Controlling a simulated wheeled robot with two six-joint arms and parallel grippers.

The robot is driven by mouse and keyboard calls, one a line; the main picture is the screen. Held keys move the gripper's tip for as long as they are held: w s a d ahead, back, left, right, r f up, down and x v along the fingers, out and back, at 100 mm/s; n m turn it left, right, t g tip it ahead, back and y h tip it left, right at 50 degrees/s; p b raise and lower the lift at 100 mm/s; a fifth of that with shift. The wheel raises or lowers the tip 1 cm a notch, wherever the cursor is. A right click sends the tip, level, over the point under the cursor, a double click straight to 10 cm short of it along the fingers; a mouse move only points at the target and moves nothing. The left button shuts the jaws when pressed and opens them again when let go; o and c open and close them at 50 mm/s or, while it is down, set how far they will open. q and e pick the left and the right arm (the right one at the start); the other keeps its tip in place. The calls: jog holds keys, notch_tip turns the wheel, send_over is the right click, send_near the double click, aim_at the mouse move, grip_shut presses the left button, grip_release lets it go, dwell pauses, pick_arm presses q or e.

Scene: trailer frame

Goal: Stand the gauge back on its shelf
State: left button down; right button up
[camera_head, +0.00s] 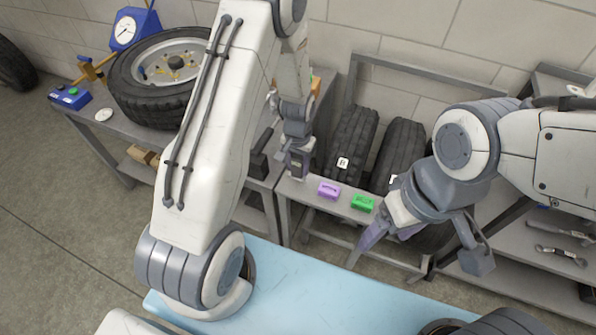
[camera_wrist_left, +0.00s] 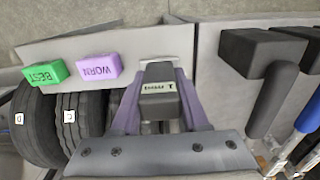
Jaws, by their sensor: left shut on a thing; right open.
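My left gripper (camera_head: 298,162) is shut on a small dark grey block with a pale label, which looks like the gauge (camera_wrist_left: 158,84). In the left wrist view the gauge lies between the two purple fingers (camera_wrist_left: 157,105), over the end of the narrow grey shelf (camera_head: 325,203). I cannot tell whether it touches the shelf. A purple WORN block (camera_head: 329,191) and a green BEST block (camera_head: 362,203) stand on the shelf to the gripper's right in the head view. My right gripper (camera_head: 422,250) is open and empty, in front of the shelf.
Tyres (camera_head: 352,143) with white tags lean behind the shelf. A bench at left carries a wheel (camera_head: 172,67) and a blue dial device (camera_head: 130,28). In the wrist view black-handled tools (camera_wrist_left: 262,75) lie right of the gauge. A blue surface (camera_head: 310,290) is in front.

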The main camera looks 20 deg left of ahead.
aim_at(298, 173)
pick_arm(q)
jog(key=shift+f, duration=1.65)
jog(key=shift+f, duration=0.15)
jog(key=shift+c, duration=2)
grip_release()
